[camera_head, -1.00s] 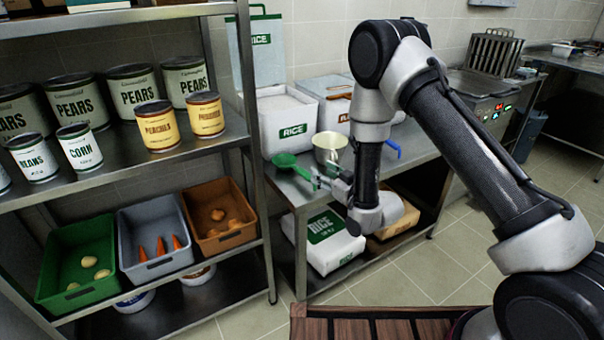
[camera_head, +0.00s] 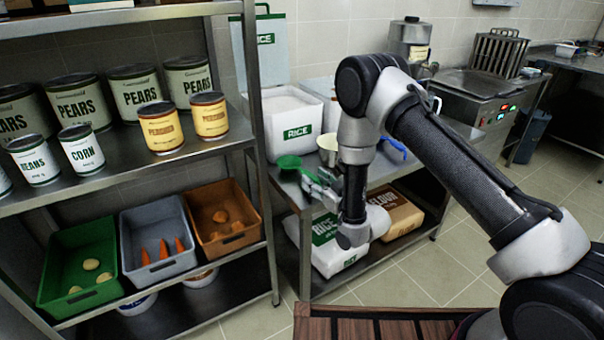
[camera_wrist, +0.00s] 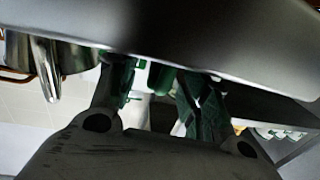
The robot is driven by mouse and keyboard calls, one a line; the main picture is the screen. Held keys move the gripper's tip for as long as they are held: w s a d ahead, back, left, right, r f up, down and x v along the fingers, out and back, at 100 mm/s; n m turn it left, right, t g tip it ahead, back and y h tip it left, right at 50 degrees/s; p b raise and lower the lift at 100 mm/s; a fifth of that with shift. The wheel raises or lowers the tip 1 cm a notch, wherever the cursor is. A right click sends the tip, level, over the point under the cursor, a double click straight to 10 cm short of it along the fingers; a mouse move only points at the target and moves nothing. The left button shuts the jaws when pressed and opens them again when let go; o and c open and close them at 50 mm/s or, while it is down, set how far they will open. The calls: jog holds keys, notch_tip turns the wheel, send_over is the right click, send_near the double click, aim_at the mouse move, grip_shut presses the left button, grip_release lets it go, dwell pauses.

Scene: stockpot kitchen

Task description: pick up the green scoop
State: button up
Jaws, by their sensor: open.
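The green scoop (camera_head: 289,162) lies at the front left of the steel table, beside the white rice bin. Its bowl shows in the head view, and its handle runs toward my gripper and is partly hidden there. My gripper (camera_head: 314,185) is open at the table's front edge, with its fingers at the handle side of the scoop. In the wrist view my gripper (camera_wrist: 157,85) has its two fingers spread apart, and a green piece, possibly the scoop's handle, shows between them. I cannot tell whether the fingers touch it.
The rice bin (camera_head: 292,122) stands behind the scoop, and a metal pot (camera_head: 328,143) is close on its right. A blue-handled item (camera_head: 396,149) lies farther right. The steel shelf rack (camera_head: 262,200) stands close on the left. A flour bag (camera_head: 397,212) lies on the table's lower shelf.

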aim_at(303, 170)
jog(key=shift+x, duration=1.6)
jog(key=shift+d, duration=0.1)
grip_shut()
jog(key=shift+r, duration=0.15)
